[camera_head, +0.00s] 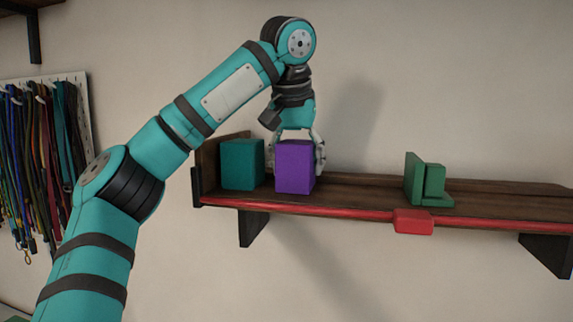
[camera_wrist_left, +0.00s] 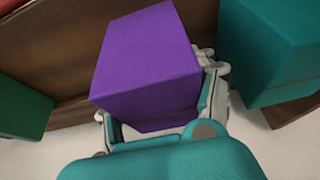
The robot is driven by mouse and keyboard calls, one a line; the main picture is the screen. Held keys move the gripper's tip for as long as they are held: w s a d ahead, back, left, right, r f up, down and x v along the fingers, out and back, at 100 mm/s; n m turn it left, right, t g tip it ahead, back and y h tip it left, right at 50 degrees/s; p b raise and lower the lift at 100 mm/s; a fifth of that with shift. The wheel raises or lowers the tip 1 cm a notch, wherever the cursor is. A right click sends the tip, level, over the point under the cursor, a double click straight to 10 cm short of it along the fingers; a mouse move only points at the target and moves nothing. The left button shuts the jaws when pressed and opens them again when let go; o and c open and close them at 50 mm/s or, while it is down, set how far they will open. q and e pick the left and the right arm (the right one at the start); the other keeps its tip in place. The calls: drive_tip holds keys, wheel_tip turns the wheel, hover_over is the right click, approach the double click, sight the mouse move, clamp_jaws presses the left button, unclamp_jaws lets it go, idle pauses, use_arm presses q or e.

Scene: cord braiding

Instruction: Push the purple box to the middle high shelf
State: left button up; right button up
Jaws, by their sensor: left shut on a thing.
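The purple box (camera_head: 295,167) stands upright on the wooden wall shelf (camera_head: 365,195), toward its left end. My left gripper (camera_head: 297,150) comes down from above and is shut on the purple box, with a finger on each side of it. In the left wrist view the purple box (camera_wrist_left: 148,65) fills the space between the fingers of the left gripper (camera_wrist_left: 165,105). The box's underside is hidden, so I cannot tell whether it touches the shelf board. My right gripper is in neither view.
A teal box (camera_head: 242,164) stands just left of the purple box, by the shelf's end panel. A green bookend-like piece (camera_head: 428,182) stands further right. A red block (camera_head: 413,222) sits on the red front rail. The shelf between purple box and green piece is clear. Cords (camera_head: 40,150) hang at left.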

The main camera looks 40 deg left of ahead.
use_arm(q)
drive_tip(key=shift+s+a, duration=0.15)
drive_tip(key=shift+s, duration=0.1)
drive_tip(key=shift+w+a+f, duration=0.1)
drive_tip(key=shift+w+f, duration=0.05)
drive_tip(key=shift+w, duration=0.2)
drive_tip(key=o, duration=1.4)
drive_tip(key=v, duration=1.1)
drive_tip(key=shift+s+r, duration=0.15)
drive_tip(key=shift+r, duration=0.4)
